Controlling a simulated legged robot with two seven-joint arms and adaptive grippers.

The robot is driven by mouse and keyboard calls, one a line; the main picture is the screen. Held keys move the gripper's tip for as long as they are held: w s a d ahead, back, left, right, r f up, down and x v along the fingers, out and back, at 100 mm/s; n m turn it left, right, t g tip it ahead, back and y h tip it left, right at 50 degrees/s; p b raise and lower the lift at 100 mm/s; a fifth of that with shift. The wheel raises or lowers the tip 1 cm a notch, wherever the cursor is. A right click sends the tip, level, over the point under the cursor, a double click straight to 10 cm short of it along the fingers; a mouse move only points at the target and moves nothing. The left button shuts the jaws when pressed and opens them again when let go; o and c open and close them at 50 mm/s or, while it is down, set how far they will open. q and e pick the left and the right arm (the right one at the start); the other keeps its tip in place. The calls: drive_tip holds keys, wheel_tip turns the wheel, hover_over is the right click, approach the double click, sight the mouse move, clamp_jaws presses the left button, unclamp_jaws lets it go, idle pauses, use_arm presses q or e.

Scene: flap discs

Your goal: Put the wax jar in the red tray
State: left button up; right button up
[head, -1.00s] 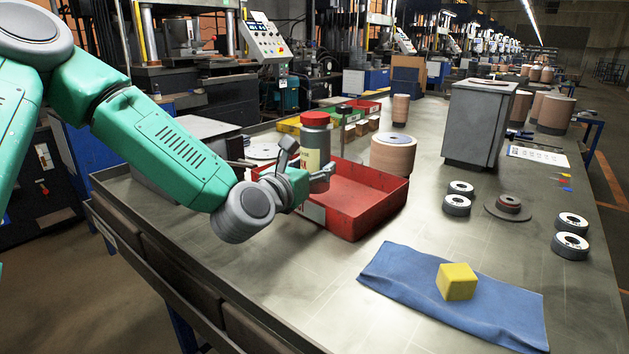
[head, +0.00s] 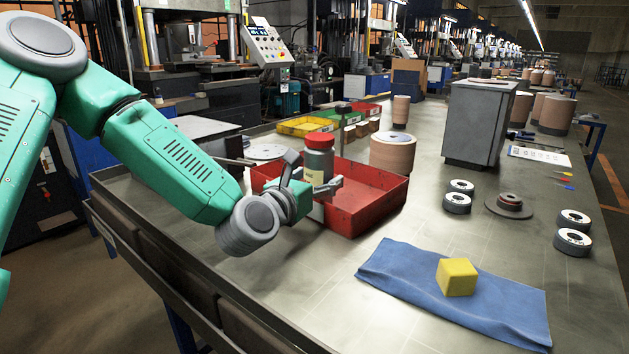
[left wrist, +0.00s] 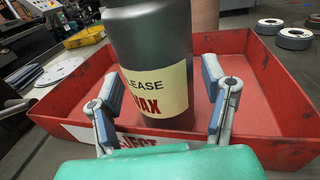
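The wax jar (head: 319,163), dark grey with a reddish lid and a cream label, is upright inside the red tray (head: 375,210), near its left end. In the left wrist view the jar (left wrist: 150,60) fills the middle, its label partly reading "LEASE WAX", and the tray walls (left wrist: 270,75) surround it. My left gripper (head: 314,178) has its fingers spread on both sides of the jar. In the left wrist view a gap shows between the jar and the right finger; contact at the left finger is unclear. The jar's base is partly hidden. My right gripper is out of view.
A blue cloth (head: 400,275) with a yellow cube (head: 457,277) lies in front. Grey rings (head: 457,203) and a flanged disc (head: 509,205) lie to the right. A brown disc stack (head: 393,152) and yellow bin (head: 304,126) stand behind the tray. Bare tabletop lies between cloth and tray.

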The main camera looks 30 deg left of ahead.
sight(311, 176)
use_arm(q)
drive_tip(key=shift+d+r, duration=0.1)
drive_tip(key=shift+d, duration=0.25)
drive_tip(key=shift+a+r+p, duration=0.2)
drive_tip(key=shift+r+p, duration=0.1)
drive_tip(key=shift+p, duration=0.05)
drive_tip(key=shift+a+r+p, duration=0.2)
drive_tip(key=shift+r+p, duration=0.25)
drive_tip(key=shift+p, duration=0.05)
drive_tip(key=s, duration=0.6)
drive_tip(key=shift+d+f, duration=0.15)
drive_tip(key=shift+d, duration=0.1)
drive_tip(key=s+p, duration=0.5)
drive_tip(key=p, duration=0.5)
drive_tip(key=shift+d, duration=0.15)
drive_tip(key=shift+s+p, duration=0.4)
drive_tip(key=shift+p, duration=0.15)
drive_tip(key=shift+s+d, duration=0.1)
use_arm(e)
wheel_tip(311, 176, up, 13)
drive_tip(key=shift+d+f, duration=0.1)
